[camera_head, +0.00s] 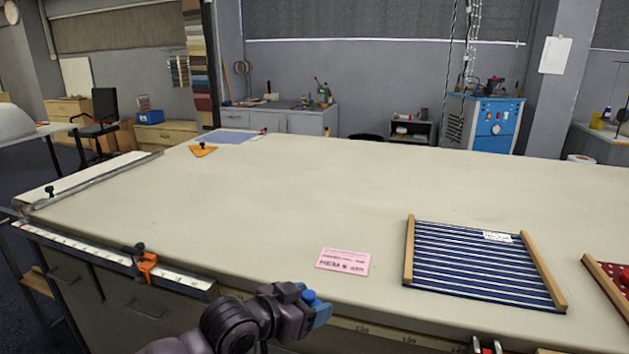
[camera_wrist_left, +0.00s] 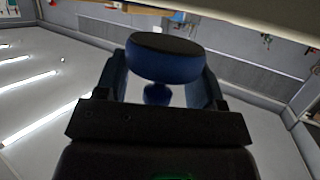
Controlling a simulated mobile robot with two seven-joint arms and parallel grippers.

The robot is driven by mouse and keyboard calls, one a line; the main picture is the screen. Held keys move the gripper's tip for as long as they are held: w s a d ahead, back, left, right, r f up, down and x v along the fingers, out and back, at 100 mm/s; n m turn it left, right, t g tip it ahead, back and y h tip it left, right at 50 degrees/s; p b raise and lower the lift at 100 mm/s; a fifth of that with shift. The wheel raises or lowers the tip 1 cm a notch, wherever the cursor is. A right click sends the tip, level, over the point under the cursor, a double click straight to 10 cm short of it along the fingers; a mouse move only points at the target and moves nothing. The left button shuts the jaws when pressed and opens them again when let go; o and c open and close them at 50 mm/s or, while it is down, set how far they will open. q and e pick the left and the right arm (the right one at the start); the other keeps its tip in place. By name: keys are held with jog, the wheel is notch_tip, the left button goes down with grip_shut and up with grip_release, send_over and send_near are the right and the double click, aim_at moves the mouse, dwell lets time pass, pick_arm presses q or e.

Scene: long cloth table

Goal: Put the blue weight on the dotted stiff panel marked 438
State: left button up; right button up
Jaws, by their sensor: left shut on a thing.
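My left gripper (camera_head: 316,306) is over the table's front edge, left of the pink card, and shut on the blue weight (camera_head: 311,296). In the left wrist view the blue weight (camera_wrist_left: 163,62) shows as a round disc with a dark face and a smaller knob, between the fingers (camera_wrist_left: 162,92). A red panel with white dots (camera_head: 609,276) is cut off at the right edge, with a wooden bar along its left side. No number on it is readable.
A blue-and-white striped panel (camera_head: 470,262) with wooden side bars and a small label lies left of the dotted one. A pink card (camera_head: 343,260) lies near the front edge. An orange clamp (camera_head: 146,265) grips the ruler edge. The table's middle (camera_head: 300,195) is clear.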

pick_arm(q)
jog(key=shift+n+t+y, duration=0.7)
jog(key=shift+n+t, duration=0.1)
jog(key=shift+n, duration=0.1)
jog(key=r, duration=0.1)
jog(key=s+a+r, duration=0.1)
jog(key=r, duration=0.1)
jog(key=a+r, duration=0.1)
jog(key=r, duration=0.1)
jog(key=shift+s+p, duration=0.2)
jog(key=shift+p, duration=0.1)
jog(key=s+a+f+n+t+y+p, duration=0.1)
jog(key=s+a+n+y, duration=0.3)
jog(key=a, duration=0.5)
jog(key=s+a+f+n+t+y+p, duration=0.1)
jog(key=s+a+f+n+t+y, duration=0.1)
jog(key=s+a+y, duration=0.3)
jog(key=shift+s+a+f+n, duration=0.4)
jog(key=shift+s+a+n, duration=0.7)
jog(key=shift+a, duration=0.8)
jog(key=shift+s, duration=0.2)
